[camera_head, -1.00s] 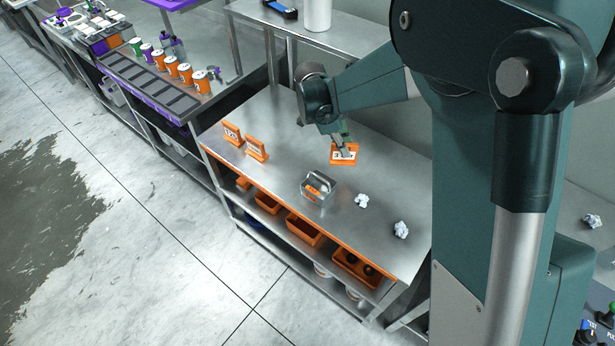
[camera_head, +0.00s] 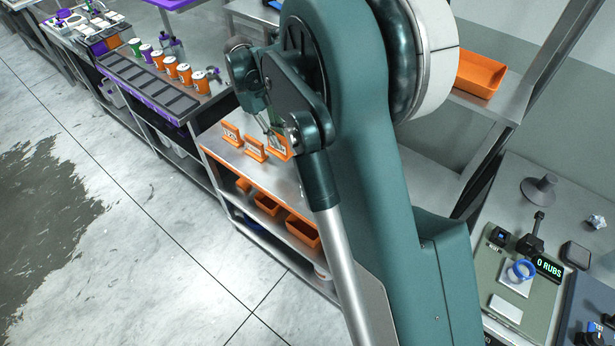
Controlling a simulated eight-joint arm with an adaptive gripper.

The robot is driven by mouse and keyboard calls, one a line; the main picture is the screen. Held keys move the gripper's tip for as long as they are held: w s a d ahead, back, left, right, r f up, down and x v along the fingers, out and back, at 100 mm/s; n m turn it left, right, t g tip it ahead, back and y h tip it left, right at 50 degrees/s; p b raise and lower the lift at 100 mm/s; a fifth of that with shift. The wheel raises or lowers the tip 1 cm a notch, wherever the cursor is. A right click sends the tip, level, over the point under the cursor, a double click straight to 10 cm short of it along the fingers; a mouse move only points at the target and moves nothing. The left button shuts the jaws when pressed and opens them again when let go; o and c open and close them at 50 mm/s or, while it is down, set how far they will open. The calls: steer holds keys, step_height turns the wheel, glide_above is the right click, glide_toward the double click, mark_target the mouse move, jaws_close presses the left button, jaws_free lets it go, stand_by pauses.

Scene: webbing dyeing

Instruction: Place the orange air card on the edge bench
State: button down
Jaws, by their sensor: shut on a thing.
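An orange card (camera_head: 284,153) with a white label shows at the left side of my arm, over the steel bench (camera_head: 228,153) with the orange edge. My gripper (camera_head: 272,133) is mostly hidden behind my own arm and is shut on this card. Whether the card touches the bench top cannot be told. Two other orange cards stand upright on the same bench: one on the left (camera_head: 232,134) and one (camera_head: 255,149) close to the left of the held card.
Orange bins (camera_head: 267,203) sit on the shelf under the bench. My arm hides the right part of the bench. An orange tray (camera_head: 480,74) lies on a shelf at the right.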

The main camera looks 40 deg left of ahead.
mark_target(279, 151)
stand_by(0.3)
steer(key=shift+f+b, duration=0.3)
steer(key=shift+f, duration=2.8)
steer(key=shift+f, duration=0.1)
steer(key=shift+f, duration=1.75)
steer(key=shift+f+b, duration=0.15)
steer(key=shift+b, duration=0.15)
steer(key=c, duration=2.5)
jaws_free()
steer(key=p+v, duration=0.1)
steer(key=v, duration=1.1)
steer(key=shift+d, duration=0.1)
